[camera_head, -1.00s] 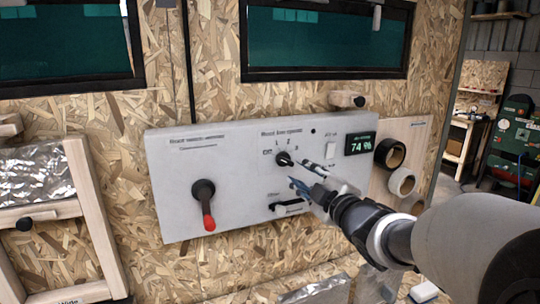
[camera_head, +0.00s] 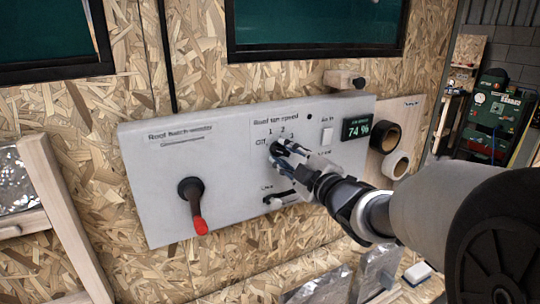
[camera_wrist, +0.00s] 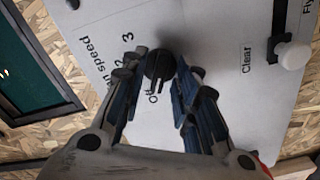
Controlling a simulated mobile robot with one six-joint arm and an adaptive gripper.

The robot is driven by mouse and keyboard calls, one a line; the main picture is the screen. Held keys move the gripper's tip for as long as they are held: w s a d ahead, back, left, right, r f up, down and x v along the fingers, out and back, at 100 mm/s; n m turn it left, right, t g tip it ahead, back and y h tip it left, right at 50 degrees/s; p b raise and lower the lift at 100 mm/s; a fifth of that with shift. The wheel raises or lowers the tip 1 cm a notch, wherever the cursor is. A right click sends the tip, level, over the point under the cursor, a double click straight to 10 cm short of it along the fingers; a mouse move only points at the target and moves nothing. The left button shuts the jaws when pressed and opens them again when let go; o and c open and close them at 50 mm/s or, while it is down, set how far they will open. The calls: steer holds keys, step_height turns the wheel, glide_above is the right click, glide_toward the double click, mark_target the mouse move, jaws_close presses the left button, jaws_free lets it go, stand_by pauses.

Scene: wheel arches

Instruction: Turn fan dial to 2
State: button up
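The fan dial (camera_head: 275,148) is a dark round knob on the grey-white panel (camera_head: 160,200), under the label "Roof fan speed" with marks Off, 1, 2 and 3. In the wrist view the dial (camera_wrist: 159,64) sits between my fingertips, and a narrow ridge on it seems to run toward the Off mark.
A lever with a red grip (camera_head: 197,207) is on the panel's left. A slider (camera_head: 278,199) lies just below my gripper, with a white switch (camera_head: 327,136) and a display reading 74 % (camera_head: 356,128) to the right. A wooden peg (camera_head: 345,80) juts out above.

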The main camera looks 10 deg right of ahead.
jaws_close()
steer(key=shift+m, duration=0.4)
steer(key=m+p, duration=0.1)
steer(key=m, duration=0.1)
steer(key=shift+r+m, duration=0.1)
steer(key=shift+m, duration=0.3)
steer(key=m+p, duration=0.2)
steer(key=m, duration=0.2)
steer(key=shift+m, duration=0.3)
steer(key=m+p, duration=0.2)
steer(key=m, duration=0.1)
steer(key=shift+m, duration=0.3)
steer(key=shift+m+p, duration=0.85)
steer(key=shift+m, duration=1.15)
